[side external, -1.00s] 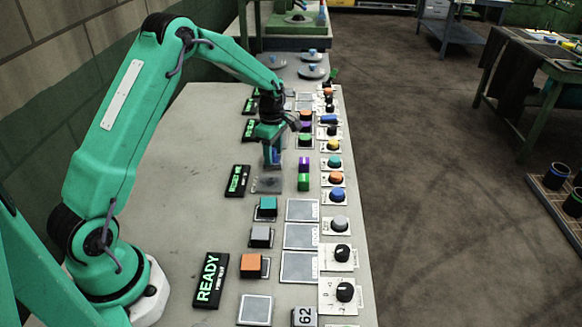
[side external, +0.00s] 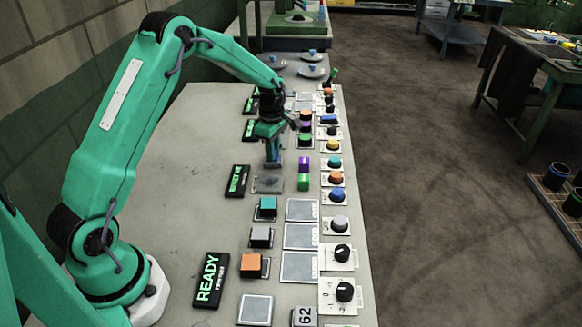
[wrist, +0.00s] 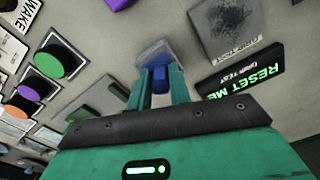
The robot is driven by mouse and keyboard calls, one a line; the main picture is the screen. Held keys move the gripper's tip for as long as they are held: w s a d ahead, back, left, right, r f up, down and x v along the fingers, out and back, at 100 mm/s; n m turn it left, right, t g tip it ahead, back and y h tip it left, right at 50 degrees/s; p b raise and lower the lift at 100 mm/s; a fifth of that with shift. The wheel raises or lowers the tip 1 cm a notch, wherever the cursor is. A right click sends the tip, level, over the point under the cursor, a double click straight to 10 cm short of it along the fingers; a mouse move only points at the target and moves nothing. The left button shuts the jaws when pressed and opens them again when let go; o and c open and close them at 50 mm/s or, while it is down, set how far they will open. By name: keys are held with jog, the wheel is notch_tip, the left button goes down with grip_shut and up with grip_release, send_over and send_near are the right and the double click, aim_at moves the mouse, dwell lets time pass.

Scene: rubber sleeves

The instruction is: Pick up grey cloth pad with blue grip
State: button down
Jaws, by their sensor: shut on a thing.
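My gripper (wrist: 158,88) is shut on the blue grip (wrist: 158,75) of the grey cloth pad (wrist: 152,50) in the wrist view. The pad shows beyond the fingertips, partly hidden by the grip and fingers. In the side view, my gripper (side external: 272,163) points down over the table beside a dark textured square (side external: 267,184). The pad is small and mostly hidden there. I cannot tell whether it touches the table. The textured square also shows in the wrist view (wrist: 228,28), with a label along its edge.
A lit sign reading RESET ME (wrist: 250,82) lies close right of the fingers in the wrist view. A green button (wrist: 62,58) and other buttons are at left. Teal (side external: 267,204), grey (side external: 261,233) and orange (side external: 251,260) blocks stand nearer the camera. The table's left part is bare.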

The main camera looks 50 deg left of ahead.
jog(key=r, duration=0.4)
jog(key=shift+d, duration=0.2)
jog(key=s+d+r, duration=0.3)
jog(key=d+r, duration=0.3)
jog(key=d, duration=0.5)
jog(key=shift+r, duration=0.25)
jog(key=shift+a, duration=0.1)
jog(key=c, duration=1.9)
grip_release()
jog(key=shift+c, duration=1.4)
jog(key=shift+a, duration=0.1)
jog(key=s+a+f+m, duration=0.1)
jog(key=a+m, duration=0.5)
jog(key=m, duration=0.2)
jog(key=shift+s+a+f+m, duration=0.25)
jog(key=shift+s+f+m, duration=0.05)
jog(key=shift+f+m, duration=0.1)
